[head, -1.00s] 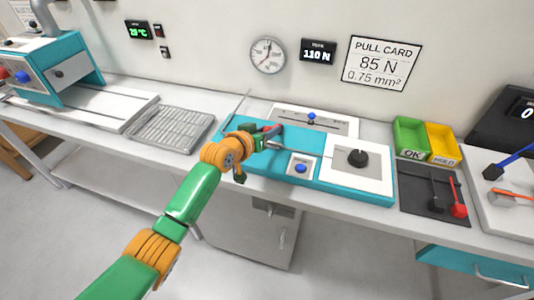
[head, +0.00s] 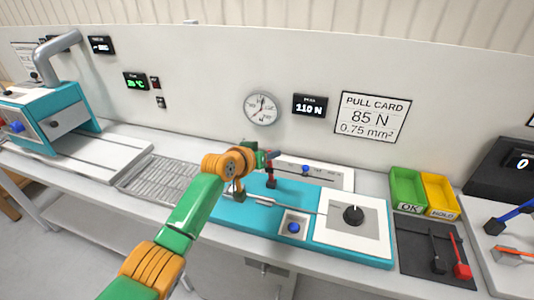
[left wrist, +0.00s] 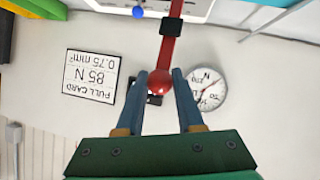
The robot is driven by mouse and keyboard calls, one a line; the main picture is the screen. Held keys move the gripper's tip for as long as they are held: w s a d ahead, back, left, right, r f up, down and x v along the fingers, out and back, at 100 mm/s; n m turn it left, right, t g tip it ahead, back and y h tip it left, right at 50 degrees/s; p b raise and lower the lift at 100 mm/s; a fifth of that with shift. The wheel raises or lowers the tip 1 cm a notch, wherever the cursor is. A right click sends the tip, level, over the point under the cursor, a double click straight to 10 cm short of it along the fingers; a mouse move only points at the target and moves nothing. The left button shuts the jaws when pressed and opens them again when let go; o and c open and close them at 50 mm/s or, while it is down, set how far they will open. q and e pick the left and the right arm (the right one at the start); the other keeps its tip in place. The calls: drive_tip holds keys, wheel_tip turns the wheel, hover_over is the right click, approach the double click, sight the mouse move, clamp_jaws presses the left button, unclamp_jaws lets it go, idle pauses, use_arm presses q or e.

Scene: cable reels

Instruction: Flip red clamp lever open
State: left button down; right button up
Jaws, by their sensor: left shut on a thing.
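The red clamp lever (head: 271,172) stands roughly upright on the teal bench machine (head: 258,216), with a dark base under it. In the left wrist view, its red shaft (left wrist: 171,42) ends in a red ball knob (left wrist: 159,82). My left gripper (head: 270,156) is at the top of the lever. In the left wrist view, the two fingers of this gripper (left wrist: 160,86) are shut on the ball knob, one on each side. My arm hides part of the machine's left end. My right gripper is not in view.
A white scale plate with a blue knob (head: 305,169) is behind. Green (head: 407,184) and yellow (head: 440,190) bins stand further right. A wire tray (head: 150,180) is left.

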use_arm(q)
drive_tip(key=shift+w+d+f+g, duration=0.1)
drive_tip(key=shift+f+g, duration=0.1)
drive_tip(key=shift+g, duration=0.1)
drive_tip(key=c, duration=0.7)
unclamp_jaws()
drive_tip(key=shift+o, duration=0.8)
drive_tip(key=shift+w+d, duration=0.15)
drive_tip(key=shift+w, duration=0.05)
drive_tip(key=shift+s+a+r+p, duration=0.3)
drive_tip(key=shift+s+r, duration=0.05)
drive_tip(key=shift+s, duration=0.05)
drive_tip(key=v, duration=0.6)
drive_tip(key=shift+s+d+f, duration=0.1)
